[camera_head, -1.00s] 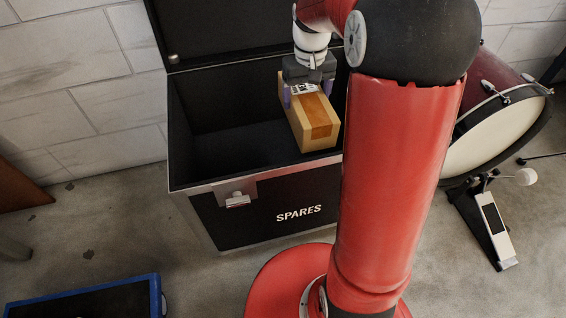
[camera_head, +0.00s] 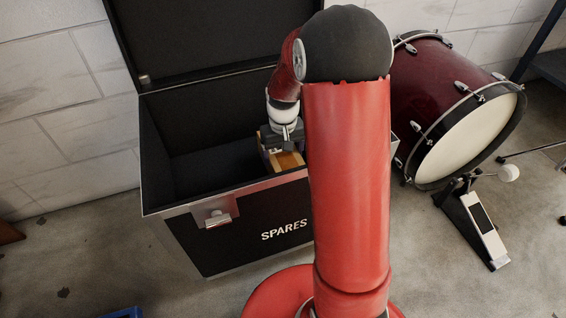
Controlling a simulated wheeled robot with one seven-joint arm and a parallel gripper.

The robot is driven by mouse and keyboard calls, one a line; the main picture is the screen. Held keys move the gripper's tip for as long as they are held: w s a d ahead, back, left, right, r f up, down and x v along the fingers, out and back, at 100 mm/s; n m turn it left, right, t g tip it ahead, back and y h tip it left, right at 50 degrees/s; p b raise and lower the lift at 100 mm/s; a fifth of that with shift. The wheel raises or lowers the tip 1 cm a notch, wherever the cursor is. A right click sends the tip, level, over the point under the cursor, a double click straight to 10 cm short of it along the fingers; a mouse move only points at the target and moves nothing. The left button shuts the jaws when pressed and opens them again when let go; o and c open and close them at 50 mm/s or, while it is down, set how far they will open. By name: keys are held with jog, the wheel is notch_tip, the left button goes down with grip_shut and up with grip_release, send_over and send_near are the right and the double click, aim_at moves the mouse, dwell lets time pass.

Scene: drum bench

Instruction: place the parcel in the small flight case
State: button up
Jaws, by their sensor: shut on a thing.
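The small flight case (camera_head: 187,248) is black with metal edges and the word SPARES on its front. Its lid stands open at the back. The parcel (camera_head: 288,160) is a tan cardboard box with a browner tape strip. It is inside the case, toward the right, partly hidden by the front wall and my arm. My gripper (camera_head: 280,144) is above the parcel and shut on it. The fingertips are mostly hidden. I cannot tell whether the parcel touches the case floor.
A dark red bass drum (camera_head: 430,85) stands right of the case, with a pedal (camera_head: 478,225) in front of it. A blue-edged object (camera_head: 124,313) shows at the bottom left. The left part of the case interior is empty. A tiled wall is behind.

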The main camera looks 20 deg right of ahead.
jog(key=shift+f+b, duration=0.3)
jog(key=shift+f, duration=1.45)
jog(key=shift+f, duration=0.15)
jog(key=o, duration=1.5)
